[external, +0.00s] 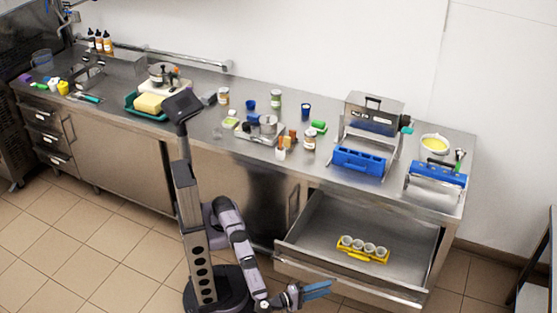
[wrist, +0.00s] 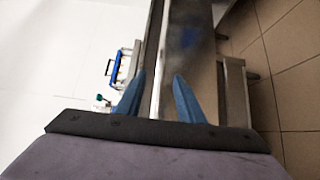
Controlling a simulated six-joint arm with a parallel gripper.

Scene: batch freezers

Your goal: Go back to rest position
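A yellow holder (external: 375,258) with several white cups stands inside the drawer, clear of the fingers.
The steel counter (external: 225,165) carries jars, a scale, a metal tray and blue-fronted machines (external: 358,160). The open drawer juts out at the right. Tiled floor (external: 120,240) is free at the left.

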